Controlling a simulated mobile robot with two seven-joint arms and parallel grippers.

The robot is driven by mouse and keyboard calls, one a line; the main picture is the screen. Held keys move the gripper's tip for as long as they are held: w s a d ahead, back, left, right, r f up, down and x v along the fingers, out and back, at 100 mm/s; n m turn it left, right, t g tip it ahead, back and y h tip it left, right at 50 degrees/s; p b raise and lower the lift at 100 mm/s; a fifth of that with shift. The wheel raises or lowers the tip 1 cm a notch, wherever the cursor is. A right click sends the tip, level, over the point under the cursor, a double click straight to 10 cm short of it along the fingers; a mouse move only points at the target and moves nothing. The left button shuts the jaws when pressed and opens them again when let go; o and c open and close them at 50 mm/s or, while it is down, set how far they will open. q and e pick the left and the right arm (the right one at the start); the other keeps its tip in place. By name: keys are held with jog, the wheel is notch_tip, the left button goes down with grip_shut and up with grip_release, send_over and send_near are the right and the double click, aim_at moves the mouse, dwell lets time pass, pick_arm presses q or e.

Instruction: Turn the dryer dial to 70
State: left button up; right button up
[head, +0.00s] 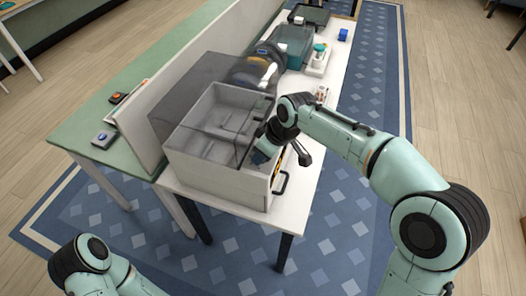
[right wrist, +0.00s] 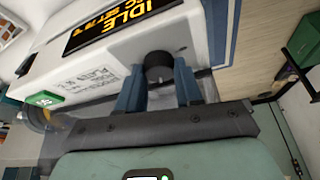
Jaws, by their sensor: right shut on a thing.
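The dryer (head: 225,185) is a white box with a smoky see-through lid, on the white bench. In the right wrist view, its front panel (right wrist: 110,58) carries a black round dial (right wrist: 158,66) and a dark display (right wrist: 115,22) with orange letters reading IDLE. The display's second line is hard to read. My right gripper (right wrist: 158,80) is shut on the dial, with one blue finger on each side. In the head view, the right gripper (head: 264,152) is at the dryer's front, and the dial is hidden. My left gripper is out of view; only part of that arm shows.
A green button (right wrist: 43,99) sits on the panel. Filament spools (head: 252,72), a teal bin (head: 294,45) and a blue block (head: 343,34) stand farther back on the bench. A low divider (head: 135,120) runs along its left.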

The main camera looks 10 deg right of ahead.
jog(key=shift+m, duration=0.3)
jog(key=o, duration=1)
jog(key=p+v, duration=0.1)
jog(key=v, duration=1.2)
jog(key=shift+r, duration=0.2)
jog(key=shift+s+a, duration=0.1)
